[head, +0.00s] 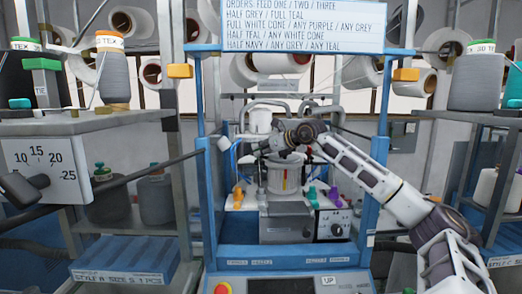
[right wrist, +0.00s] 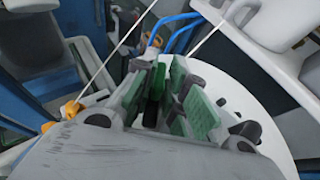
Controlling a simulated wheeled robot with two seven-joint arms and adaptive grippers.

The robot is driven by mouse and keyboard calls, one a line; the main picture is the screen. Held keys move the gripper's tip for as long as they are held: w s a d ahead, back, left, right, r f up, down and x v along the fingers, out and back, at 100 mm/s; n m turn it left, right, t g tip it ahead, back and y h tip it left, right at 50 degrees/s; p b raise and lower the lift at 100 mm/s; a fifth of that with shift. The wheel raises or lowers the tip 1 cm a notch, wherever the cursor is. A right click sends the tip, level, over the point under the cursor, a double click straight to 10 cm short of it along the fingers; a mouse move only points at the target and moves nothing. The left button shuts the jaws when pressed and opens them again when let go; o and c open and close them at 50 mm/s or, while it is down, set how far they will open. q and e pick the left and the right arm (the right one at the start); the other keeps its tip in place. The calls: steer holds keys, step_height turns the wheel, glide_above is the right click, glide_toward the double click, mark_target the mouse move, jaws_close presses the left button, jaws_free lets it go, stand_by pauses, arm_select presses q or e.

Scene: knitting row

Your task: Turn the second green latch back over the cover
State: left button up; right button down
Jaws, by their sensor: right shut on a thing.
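My right gripper (head: 264,146) reaches in from the right through the blue frame, at the back of the machine. In the right wrist view its fingers (right wrist: 160,76) with green pads are closed around a narrow dark green piece (right wrist: 156,84), which looks like a latch. The pads and fingers hide most of it. Which latch it is, and how far it is turned, I cannot tell. The cover is not clearly visible behind my arm. My left gripper is not in view.
Blue tubes (right wrist: 182,22) and white yarn run close to the fingertips. Green (head: 312,196) and purple (head: 334,196) pieces sit on the machine front. Yarn shelves stand left and right.

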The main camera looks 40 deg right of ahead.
steer(key=shift+n+y, duration=0.8)
steer(key=shift+y, duration=0.1)
steer(key=c, duration=1.5)
jaws_free()
steer(key=shift+d, duration=0.1)
steer(key=shift+c, duration=0.2)
steer(key=shift+r, duration=0.3)
steer(key=shift+r, duration=4.6)
steer(key=shift+r, duration=0.1)
